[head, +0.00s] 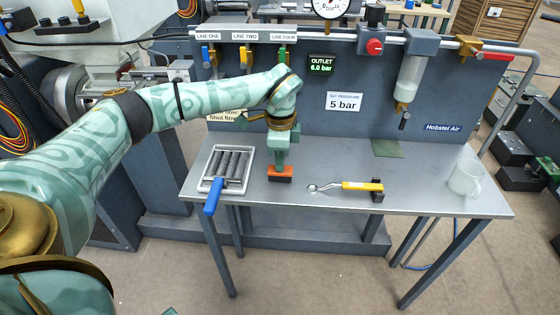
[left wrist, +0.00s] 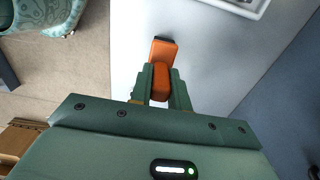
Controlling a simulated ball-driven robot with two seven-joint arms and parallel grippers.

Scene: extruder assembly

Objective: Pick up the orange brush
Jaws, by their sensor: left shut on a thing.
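The orange brush (head: 280,178) is on or just above the grey metal table, right of the tray; I cannot tell whether it touches the top. Its orange body with a dark end also shows in the left wrist view (left wrist: 163,52). My left gripper (head: 280,165) points down over the brush and is shut on it. In the left wrist view the two green fingers (left wrist: 160,85) sit on either side of the orange body. My right gripper is in neither view.
A yellow-handled tool (head: 360,186) lies to the right, and a clear mug (head: 465,178) stands at the table's right end. A grey panel with valves rises behind. The table's front middle is clear.

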